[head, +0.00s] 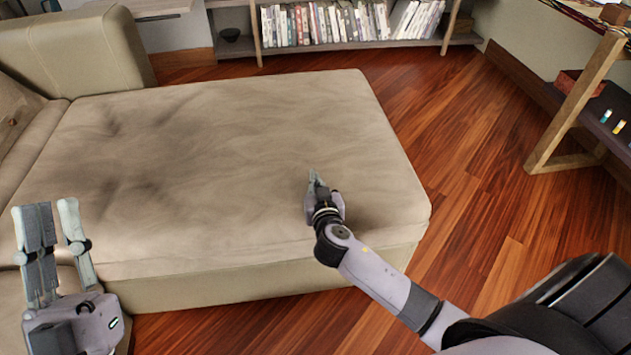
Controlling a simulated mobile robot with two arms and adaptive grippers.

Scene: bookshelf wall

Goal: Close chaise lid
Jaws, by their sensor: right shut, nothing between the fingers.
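The chaise lid (240,150) is a wide beige cushioned top. It lies flat on the chaise base (230,287), with no clear gap along the front edge. My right gripper (313,178) is shut and empty, over the right front part of the lid and seemingly touching or just above it. A dark shadow lies beside it. My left gripper (54,215) is at the lower left, in front of the sofa, with its fingers pointing up and spread apart. Nothing shows between them.
The sofa armrest (80,48) rises behind the lid at the left. A bookshelf (355,48) with several books stands at the back. A wooden-legged desk (575,115) stands at the right. The wooden floor (460,130) between chaise and desk is clear.

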